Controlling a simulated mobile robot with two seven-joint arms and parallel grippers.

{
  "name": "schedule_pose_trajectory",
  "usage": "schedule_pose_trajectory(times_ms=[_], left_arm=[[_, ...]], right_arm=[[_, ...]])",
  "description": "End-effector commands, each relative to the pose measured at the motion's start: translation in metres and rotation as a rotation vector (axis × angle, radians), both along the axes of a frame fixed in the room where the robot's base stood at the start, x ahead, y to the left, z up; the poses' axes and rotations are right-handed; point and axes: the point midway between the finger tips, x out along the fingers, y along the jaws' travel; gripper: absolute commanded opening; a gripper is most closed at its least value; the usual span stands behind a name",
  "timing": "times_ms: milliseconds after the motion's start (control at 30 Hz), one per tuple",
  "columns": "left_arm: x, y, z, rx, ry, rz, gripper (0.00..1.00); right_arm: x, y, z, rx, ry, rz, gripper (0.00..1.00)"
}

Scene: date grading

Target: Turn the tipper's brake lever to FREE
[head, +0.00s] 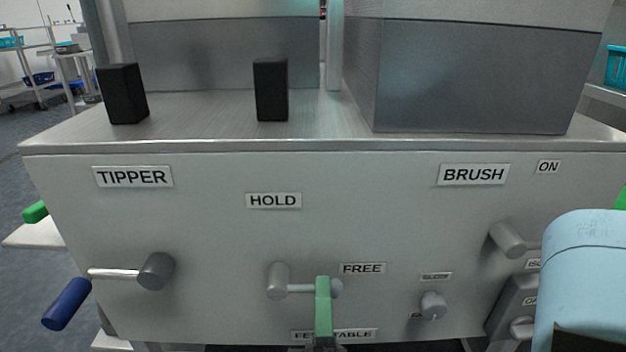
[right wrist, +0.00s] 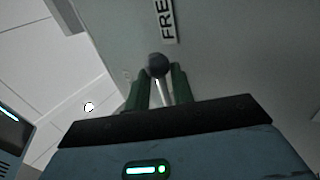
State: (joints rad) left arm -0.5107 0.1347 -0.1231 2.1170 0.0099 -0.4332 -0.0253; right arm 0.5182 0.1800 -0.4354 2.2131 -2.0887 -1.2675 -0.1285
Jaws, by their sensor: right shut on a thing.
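The tipper's brake lever (head: 301,288) is on the grey front panel, below the HOLD label (head: 273,200) and left of and below the FREE label (head: 362,268). Its rod runs from a grey hub to the right, nearly level, and its round knob (head: 337,288) is just under FREE. My right gripper (head: 323,287) is at the knob end, its green finger across the rod. In the right wrist view the green fingers (right wrist: 159,78) stand either side of the rod, shut on it, with the dark knob (right wrist: 157,65) at their tips. My left gripper is not in view.
A crank with a blue handle (head: 66,303) is to the left under the TIPPER label (head: 132,177). The BRUSH controls, a grey lever (head: 508,239) and a small knob (head: 433,306), are to the right. Two black blocks (head: 271,90) stand on the machine's top.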

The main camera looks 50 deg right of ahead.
Motion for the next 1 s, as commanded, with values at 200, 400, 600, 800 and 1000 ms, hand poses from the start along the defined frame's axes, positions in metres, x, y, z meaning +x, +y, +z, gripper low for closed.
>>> schedule_pose_trajectory(times_ms=[200,400,600,800,1000], left_arm=[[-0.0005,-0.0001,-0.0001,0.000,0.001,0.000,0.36],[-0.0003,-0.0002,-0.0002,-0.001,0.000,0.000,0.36],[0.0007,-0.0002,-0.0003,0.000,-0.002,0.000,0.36],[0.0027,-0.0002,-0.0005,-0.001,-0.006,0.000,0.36],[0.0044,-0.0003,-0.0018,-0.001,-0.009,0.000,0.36]], right_arm=[[-0.0016,-0.0015,-0.0009,0.006,-0.004,-0.004,0.00],[-0.0017,-0.0016,-0.0014,0.006,-0.002,-0.005,0.00],[-0.0013,-0.0014,-0.0014,0.005,-0.002,-0.004,0.44],[-0.0009,-0.0012,-0.0011,0.004,-0.002,-0.002,0.44],[0.0008,-0.0021,-0.0028,0.004,-0.001,-0.001,0.44]])
